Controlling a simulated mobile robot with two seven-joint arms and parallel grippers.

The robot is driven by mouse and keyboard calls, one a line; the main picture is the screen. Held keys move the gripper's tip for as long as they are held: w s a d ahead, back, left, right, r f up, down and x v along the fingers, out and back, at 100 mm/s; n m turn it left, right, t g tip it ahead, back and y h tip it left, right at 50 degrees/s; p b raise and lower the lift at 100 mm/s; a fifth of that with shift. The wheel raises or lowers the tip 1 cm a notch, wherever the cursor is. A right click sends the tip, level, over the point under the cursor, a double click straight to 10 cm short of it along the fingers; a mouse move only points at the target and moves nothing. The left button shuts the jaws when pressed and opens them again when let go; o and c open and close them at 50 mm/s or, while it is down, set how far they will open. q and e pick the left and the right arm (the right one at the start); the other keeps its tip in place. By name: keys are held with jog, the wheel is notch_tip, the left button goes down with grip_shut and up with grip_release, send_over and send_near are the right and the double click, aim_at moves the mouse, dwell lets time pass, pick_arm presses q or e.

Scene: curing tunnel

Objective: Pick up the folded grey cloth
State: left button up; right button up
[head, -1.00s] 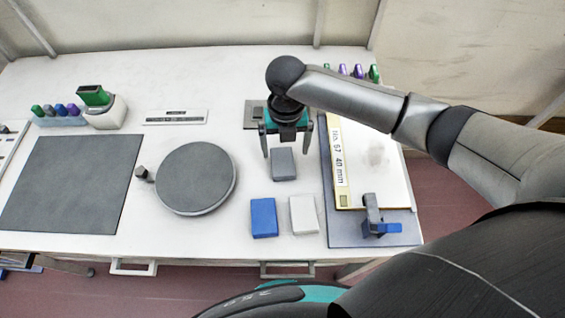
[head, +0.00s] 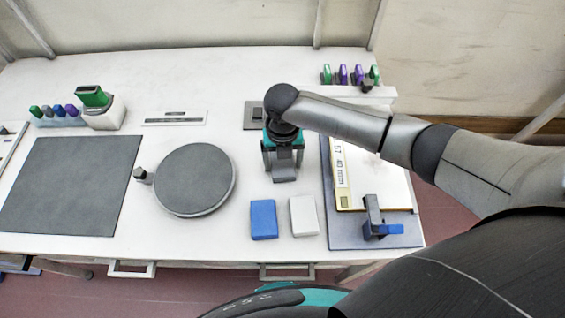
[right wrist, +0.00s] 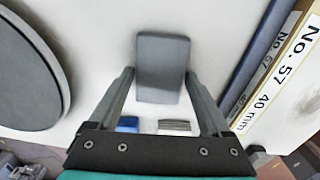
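The folded grey cloth (head: 285,172) is a small grey block shape on the white table, partly hidden under my right gripper in the head view. In the right wrist view the cloth (right wrist: 161,68) lies ahead of and between the fingertips. My right gripper (head: 284,168) points down over the cloth with one finger on each side. Its fingers (right wrist: 160,76) are spread, and I see no clear grip on the cloth. Whether a finger touches the cloth's side is hard to tell. My left gripper is not in view.
A blue folded cloth (head: 263,219) and a white one (head: 303,215) lie just in front. A round dark plate (head: 194,179) is to the left. A blue-grey board (head: 340,233) with a clamp (head: 374,215) is close on the right. Bare table lies between plate and gripper.

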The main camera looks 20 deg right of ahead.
aim_at(283, 164)
jog(key=c, duration=1)
jog(key=shift+r, duration=0.15)
notch_tip(283, 164, up, 20)
jog(key=p, duration=0.2)
jog(key=shift+p, duration=0.35)
